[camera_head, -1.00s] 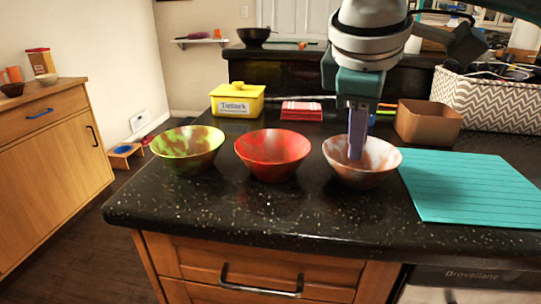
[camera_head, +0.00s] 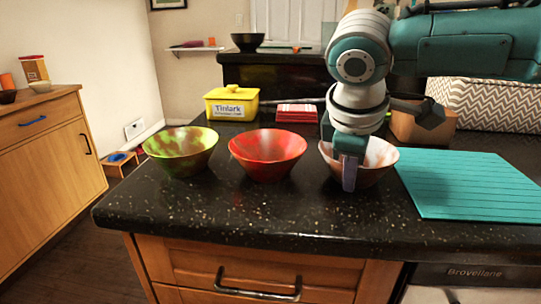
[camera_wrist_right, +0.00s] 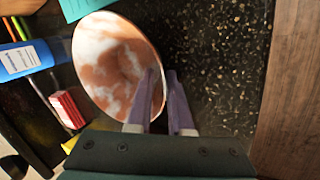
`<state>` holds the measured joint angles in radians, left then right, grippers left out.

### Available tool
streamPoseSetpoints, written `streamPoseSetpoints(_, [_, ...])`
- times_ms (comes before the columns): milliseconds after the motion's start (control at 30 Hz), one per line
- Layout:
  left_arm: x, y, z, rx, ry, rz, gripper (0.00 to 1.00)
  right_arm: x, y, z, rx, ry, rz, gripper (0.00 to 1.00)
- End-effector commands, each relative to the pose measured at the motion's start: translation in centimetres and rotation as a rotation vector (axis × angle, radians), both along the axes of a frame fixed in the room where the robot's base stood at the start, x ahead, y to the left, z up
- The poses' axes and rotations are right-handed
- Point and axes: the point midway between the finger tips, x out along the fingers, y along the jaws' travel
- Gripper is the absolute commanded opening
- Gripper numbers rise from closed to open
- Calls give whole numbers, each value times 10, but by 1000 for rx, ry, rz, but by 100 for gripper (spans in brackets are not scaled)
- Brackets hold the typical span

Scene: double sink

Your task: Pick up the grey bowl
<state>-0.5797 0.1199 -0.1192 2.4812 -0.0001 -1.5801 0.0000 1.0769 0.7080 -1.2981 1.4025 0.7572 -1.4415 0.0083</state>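The grey bowl, white-grey with brown blotches (camera_head: 380,158), stands upright on the black counter, rightmost of three bowls in a row. It also shows from above in the right wrist view (camera_wrist_right: 105,60). My right gripper (camera_head: 349,182) points down at its near rim. In the right wrist view, the two purple fingers (camera_wrist_right: 162,80) stand apart with the rim between them, one over the inside of the bowl and one outside. Whether either finger touches the bowl is unclear. The head view shows one finger in front of the bowl. My left gripper is not in view.
A red bowl (camera_head: 267,158) and a green bowl (camera_head: 180,155) stand to the left. A teal mat (camera_head: 470,188) lies to the right. The counter's front strip is clear.

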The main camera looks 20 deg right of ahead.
Motion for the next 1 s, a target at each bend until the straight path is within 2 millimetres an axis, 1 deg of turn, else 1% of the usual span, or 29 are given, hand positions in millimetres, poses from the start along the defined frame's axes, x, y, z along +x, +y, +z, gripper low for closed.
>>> streamPoseSetpoints(33, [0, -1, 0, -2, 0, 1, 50, 0, 0, 0, 0, 0, 0, 19])
streamPoseSetpoints(200, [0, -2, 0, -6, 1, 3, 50, 0, 0, 0, -1, 1, 0, 0])
streamPoseSetpoints(1000, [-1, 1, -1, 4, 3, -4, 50, 0, 0, 0, -1, 1, 0, 0])
